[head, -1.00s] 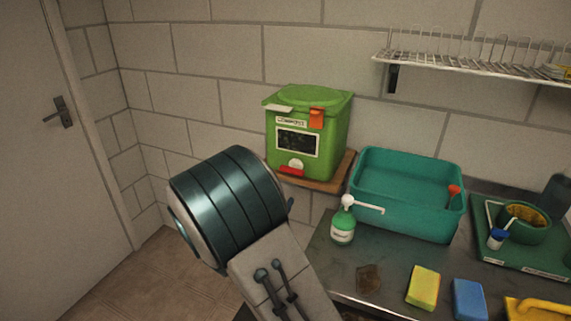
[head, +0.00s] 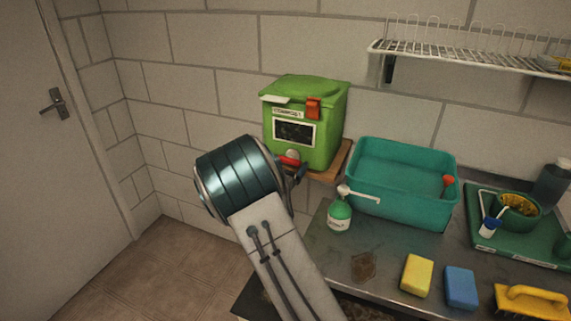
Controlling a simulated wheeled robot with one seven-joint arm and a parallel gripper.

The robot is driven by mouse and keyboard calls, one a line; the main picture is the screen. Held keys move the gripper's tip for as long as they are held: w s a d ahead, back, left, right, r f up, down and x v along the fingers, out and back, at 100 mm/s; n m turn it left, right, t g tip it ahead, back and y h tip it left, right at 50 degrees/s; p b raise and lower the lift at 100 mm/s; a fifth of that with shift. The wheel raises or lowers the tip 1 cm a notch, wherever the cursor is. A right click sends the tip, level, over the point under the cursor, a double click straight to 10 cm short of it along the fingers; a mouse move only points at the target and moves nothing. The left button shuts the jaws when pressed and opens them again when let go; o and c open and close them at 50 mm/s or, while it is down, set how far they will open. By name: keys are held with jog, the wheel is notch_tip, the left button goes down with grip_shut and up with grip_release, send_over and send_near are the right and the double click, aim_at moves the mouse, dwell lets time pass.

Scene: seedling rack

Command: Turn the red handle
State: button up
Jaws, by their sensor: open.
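The green compost bin (head: 318,146) stands against the wall on a small wooden shelf. Low on its front is a pale round tap with a red handle (head: 289,161), partly hidden by my arm. An orange-red latch (head: 314,108) sits higher up, at the lid's edge. My gripper (head: 299,173) shows only as a dark part beyond my arm's teal joint, just below and right of the red handle. It is open; whether it touches the handle cannot be told.
A teal basin (head: 405,212), a green soap bottle (head: 340,214), a yellow sponge (head: 417,275) and a blue sponge (head: 460,287) are on the metal counter (head: 330,252). A wire rack (head: 470,60) hangs above. Floor is clear on the left.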

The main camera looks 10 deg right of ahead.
jog(key=c, duration=1)
jog(key=shift+f+b, duration=0.15)
jog(key=shift+b, duration=0.25)
jog(key=m+b, duration=1.2)
jog(key=b, duration=0.1)
jog(key=m+b, duration=1.2)
jog(key=b, duration=0.2)
jog(key=m+b, duration=1.2)
jog(key=b, duration=0.1)
jog(key=shift+f+b, duration=0.3)
jog(key=shift+b, duration=0.05)
